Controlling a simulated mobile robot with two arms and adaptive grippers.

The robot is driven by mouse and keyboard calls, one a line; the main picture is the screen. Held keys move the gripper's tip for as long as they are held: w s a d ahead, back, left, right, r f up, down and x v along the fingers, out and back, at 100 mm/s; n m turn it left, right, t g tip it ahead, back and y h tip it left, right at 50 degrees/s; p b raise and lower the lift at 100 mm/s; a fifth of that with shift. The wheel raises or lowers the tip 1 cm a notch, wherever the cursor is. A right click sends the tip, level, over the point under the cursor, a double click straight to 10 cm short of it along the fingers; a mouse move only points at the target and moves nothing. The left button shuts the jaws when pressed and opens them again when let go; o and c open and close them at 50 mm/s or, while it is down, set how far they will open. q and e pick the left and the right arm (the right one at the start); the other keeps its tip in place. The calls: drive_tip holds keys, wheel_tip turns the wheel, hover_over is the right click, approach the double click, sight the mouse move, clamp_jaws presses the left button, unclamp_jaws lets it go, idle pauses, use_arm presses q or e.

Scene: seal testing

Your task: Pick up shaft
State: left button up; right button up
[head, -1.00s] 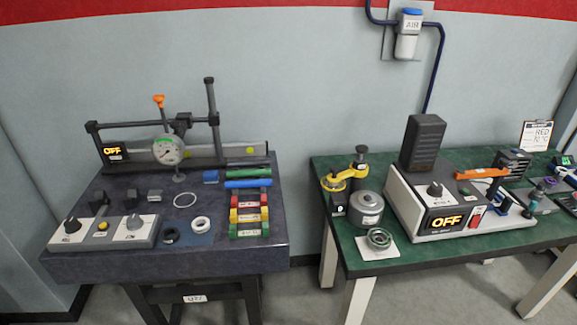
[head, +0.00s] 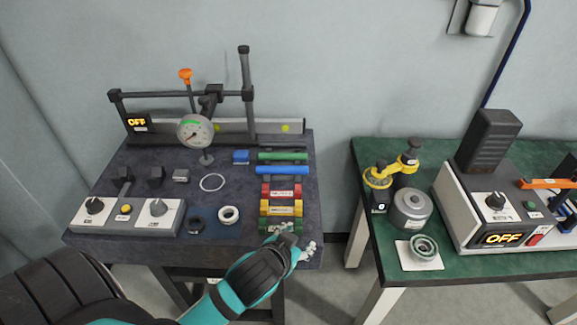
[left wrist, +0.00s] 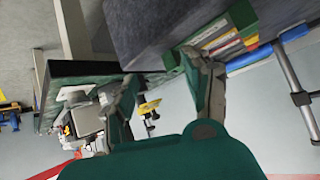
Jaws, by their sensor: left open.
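Several rods that may be the shafts lie on the right side of the dark left table: a blue rod (head: 282,170), a green rod (head: 283,156) and a dark rod (head: 283,145). I cannot tell which one is meant. The blue rod also shows at the right in the left wrist view (left wrist: 262,56). My left gripper (head: 296,245) is at the table's front right corner, in front of the labelled green block (head: 280,226) and apart from the rods. In the left wrist view its fingers (left wrist: 160,95) are spread with nothing between them. My right gripper is not in view.
A red block (head: 281,191) and a yellow block (head: 281,208) lie between my left gripper and the rods. A dial gauge stand (head: 195,131) is at the back, a control box (head: 127,215) at front left. A gap separates the green table (head: 330,290).

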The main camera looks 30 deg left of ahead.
use_arm(q)
drive_tip(key=w+d+r+m+t+h, duration=0.3)
drive_tip(key=w+d+r+t+h, duration=0.15)
drive_tip(key=w+r, duration=0.4)
drive_tip(key=w+d+r+m+t+h, duration=0.4)
drive_tip(key=w+r+h, duration=0.1)
drive_tip(key=r, duration=0.7)
drive_tip(key=m+g+y+p, duration=0.2)
drive_tip(key=m+g+y, duration=0.35)
drive_tip(key=g, duration=0.85)
hover_over(281, 167)
drive_tip(key=s+a, duration=0.1)
drive_tip(key=s, duration=0.2)
wheel_tip(281, 167, down, 15)
drive_tip(key=shift+n+y, duration=0.3)
drive_tip(key=shift+n, duration=0.15)
drive_tip(key=shift+p+x, duration=0.4)
drive_tip(key=shift+x, duration=2.55)
drive_tip(key=shift+w+a, duration=0.15)
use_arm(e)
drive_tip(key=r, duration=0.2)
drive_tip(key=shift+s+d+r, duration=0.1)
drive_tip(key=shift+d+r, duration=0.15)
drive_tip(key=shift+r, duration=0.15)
